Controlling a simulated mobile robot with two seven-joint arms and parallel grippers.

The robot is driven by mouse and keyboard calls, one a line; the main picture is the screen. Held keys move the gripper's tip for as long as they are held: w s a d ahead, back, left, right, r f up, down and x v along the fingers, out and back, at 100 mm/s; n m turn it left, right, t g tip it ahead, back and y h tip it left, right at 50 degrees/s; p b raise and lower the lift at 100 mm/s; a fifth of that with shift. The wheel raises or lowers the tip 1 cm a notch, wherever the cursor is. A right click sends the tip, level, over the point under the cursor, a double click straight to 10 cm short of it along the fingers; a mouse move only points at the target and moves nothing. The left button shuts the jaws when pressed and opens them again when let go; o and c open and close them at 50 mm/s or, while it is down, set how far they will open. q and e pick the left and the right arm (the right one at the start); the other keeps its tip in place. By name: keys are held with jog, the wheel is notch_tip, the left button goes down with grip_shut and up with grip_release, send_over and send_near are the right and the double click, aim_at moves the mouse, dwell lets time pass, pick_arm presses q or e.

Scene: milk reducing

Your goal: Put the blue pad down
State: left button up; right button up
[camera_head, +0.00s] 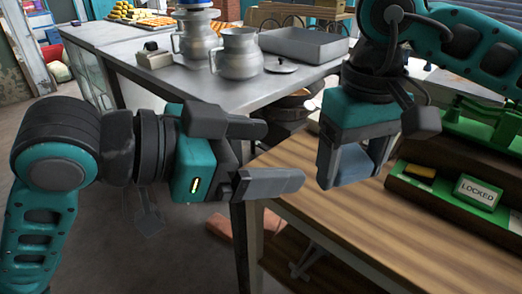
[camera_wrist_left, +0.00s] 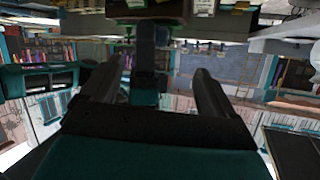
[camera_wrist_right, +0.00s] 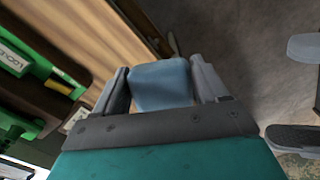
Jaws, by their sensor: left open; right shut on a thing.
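The blue pad (camera_wrist_right: 161,84) is clamped between the two fingers of my right gripper (camera_wrist_right: 162,88) in the right wrist view. In the head view the right gripper (camera_head: 345,168) points down, and the blue pad (camera_head: 352,165) shows between its fingers. It is near the left edge of the wooden table (camera_head: 420,235); I cannot tell its exact height above the top. My left gripper (camera_head: 285,157) is open and empty, pointing right, left of the wooden table. Its two open fingers also show in the left wrist view (camera_wrist_left: 168,90).
A metal table (camera_head: 190,85) at the back holds metal jugs (camera_head: 240,55), a grey tray (camera_head: 305,44) and a small lid (camera_head: 281,66). A green stand with a LOCKED sign (camera_head: 478,192) and a yellow-black item (camera_head: 420,171) sits on the right. The wooden table's front is clear.

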pick_arm(q)
jog(key=shift+m, duration=0.4)
jog(key=x, duration=0.7)
jog(key=s+x, duration=0.1)
jog(key=x, duration=0.3)
jog(key=shift+d+f, duration=0.15)
jog(key=shift+d, duration=0.25)
jog(key=c, duration=1)
jog(key=shift+c, duration=0.2)
pick_arm(e)
jog(key=o, duration=1.4)
